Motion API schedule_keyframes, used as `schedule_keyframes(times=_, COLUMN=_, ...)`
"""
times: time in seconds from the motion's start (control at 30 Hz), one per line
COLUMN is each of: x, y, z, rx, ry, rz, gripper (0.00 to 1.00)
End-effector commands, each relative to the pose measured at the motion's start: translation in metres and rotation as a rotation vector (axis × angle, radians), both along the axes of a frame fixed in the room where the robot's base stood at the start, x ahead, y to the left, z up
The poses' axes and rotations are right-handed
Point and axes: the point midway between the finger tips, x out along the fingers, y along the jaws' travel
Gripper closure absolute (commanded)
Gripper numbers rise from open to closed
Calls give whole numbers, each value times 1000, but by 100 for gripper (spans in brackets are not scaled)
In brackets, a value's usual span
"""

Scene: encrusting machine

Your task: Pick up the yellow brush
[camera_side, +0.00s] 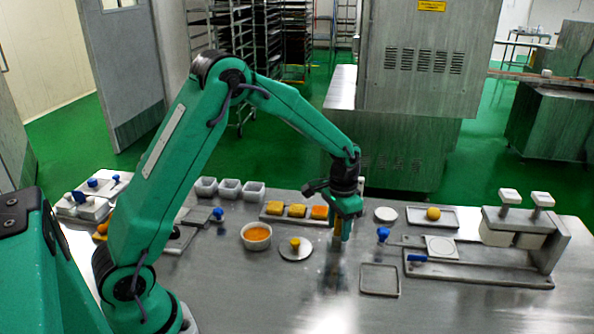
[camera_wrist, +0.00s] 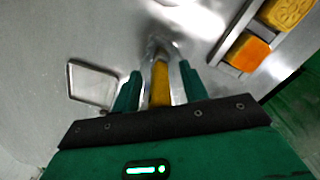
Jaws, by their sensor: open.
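The yellow brush (camera_wrist: 160,84) shows in the wrist view between the two green fingers of my gripper (camera_wrist: 159,72). Its yellow handle points toward me, and its far end is greyish and blurred. In the side view, the brush (camera_side: 337,246) shows as a narrow brownish-yellow shape under my gripper (camera_side: 343,229), above the steel table. My gripper is open, with the handle in the gap. I cannot tell whether either finger touches it. The near part of the handle is hidden behind the dark gripper edge.
A small empty tray (camera_side: 380,293) lies right of the brush. A tray of yellow and orange pieces (camera_side: 272,219) lies behind. A press fixture (camera_side: 555,246) stands far right.

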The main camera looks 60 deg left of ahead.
Motion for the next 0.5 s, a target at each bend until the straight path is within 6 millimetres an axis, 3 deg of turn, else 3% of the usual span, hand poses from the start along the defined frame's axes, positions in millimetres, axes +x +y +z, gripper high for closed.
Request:
schedule_keyframes(times=0.03, x=0, y=0, z=0, rx=0, ry=0, rz=0, gripper=56)
schedule_keyframes(times=0.27, x=0, y=0, z=0, rx=0, ry=0, rz=0, gripper=100)
schedule_keyframes(times=0.5, x=0, y=0, z=0, rx=0, ry=-1, rz=0, gripper=100)
